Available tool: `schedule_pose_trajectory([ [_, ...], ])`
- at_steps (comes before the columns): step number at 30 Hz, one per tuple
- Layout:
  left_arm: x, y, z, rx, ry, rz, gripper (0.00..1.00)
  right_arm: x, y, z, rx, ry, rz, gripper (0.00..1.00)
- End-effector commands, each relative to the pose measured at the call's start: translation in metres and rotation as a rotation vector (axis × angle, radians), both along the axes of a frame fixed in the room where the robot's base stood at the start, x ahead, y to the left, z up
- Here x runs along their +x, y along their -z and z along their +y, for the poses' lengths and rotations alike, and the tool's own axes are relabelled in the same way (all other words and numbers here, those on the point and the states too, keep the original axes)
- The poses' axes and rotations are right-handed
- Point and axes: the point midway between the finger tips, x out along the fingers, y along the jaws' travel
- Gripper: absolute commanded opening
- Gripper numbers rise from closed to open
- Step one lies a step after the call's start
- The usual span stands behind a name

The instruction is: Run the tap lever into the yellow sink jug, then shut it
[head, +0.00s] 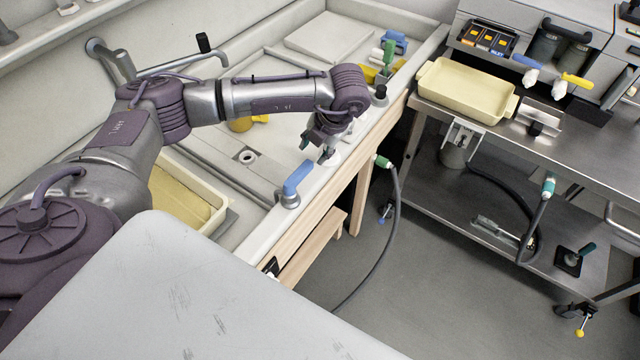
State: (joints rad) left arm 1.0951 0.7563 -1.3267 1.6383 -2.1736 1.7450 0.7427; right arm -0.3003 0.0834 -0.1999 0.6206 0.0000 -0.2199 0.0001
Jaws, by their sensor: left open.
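The yellow sink jug (240,124) is in the sink, mostly hidden under my left forearm. A metal tap spout (185,66) reaches over the sink from the back wall, with a black upright handle (203,42) near its end. A blue lever (297,178) on a round grey base sits on the front rim. I cannot tell which of these handles is the tap lever. My left gripper (327,151) is open, pointing down over the front rim, right of and beyond the blue lever. It appears apart from that lever. My right gripper is out of view.
A cream tray (188,198) lies at the sink's near left. Green, yellow and blue items (388,58) stand at the far sink corner. A hose (395,220) hangs outside the front rim. A steel trolley (560,150) with a cream tray (466,91) stands right.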

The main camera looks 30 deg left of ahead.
Motion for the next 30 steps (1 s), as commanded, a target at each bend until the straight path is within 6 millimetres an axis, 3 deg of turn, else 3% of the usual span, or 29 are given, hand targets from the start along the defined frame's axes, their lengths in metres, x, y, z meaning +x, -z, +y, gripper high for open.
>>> schedule_pose_trajectory([
  [18,0.002,0.049,0.017,-0.001,0.001,0.000,0.44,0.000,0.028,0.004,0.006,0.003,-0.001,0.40],
  [30,0.002,0.055,0.019,-0.002,0.000,-0.001,0.44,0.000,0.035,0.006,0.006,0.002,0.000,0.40],
])
